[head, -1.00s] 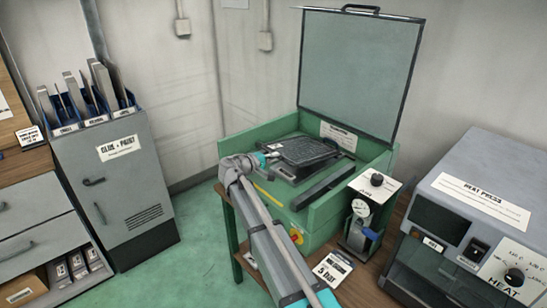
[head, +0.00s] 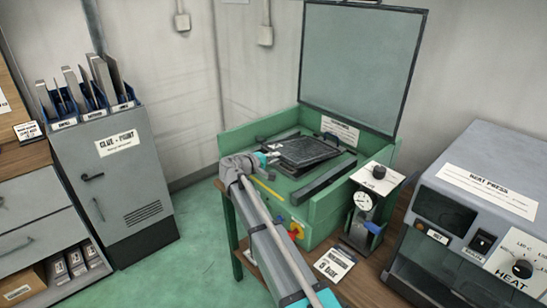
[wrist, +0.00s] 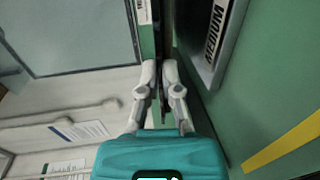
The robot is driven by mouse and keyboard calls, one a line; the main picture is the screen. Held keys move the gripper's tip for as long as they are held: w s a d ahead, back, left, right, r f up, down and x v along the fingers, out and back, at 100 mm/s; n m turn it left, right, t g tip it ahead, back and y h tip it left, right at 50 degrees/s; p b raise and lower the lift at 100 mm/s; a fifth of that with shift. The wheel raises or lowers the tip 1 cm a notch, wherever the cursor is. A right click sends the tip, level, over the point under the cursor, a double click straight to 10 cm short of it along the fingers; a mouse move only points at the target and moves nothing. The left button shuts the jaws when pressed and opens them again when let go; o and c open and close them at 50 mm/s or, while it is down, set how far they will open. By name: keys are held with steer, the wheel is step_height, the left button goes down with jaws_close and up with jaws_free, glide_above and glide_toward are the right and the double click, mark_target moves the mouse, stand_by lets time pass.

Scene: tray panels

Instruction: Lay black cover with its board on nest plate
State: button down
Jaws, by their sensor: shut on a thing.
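The black cover (head: 310,152) is a dark flat panel inside the green box, over a grey plate that I take to be the nest plate (head: 283,167). My gripper (head: 275,152) reaches in from the left, at the cover's left edge. In the wrist view my gripper (wrist: 160,70) is shut on the cover's thin dark edge (wrist: 163,35), seen edge-on. The board cannot be made out apart from the cover. Whether the cover touches the plate cannot be told.
The green box (head: 230,145) has low walls and a raised glazed lid (head: 362,65). A dark bar (head: 322,178) lies at its front right. A gauge stand (head: 365,205) and the heat press (head: 470,200) stand right. A grey cabinet (head: 120,180) stands left.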

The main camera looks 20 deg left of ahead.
steer(key=shift+f+b, duration=0.3)
steer(key=shift+f, duration=0.05)
stand_by(0.5)
stand_by(0.3)
steer(key=c, duration=0.7)
jaws_free()
steer(key=shift+s, duration=0.25)
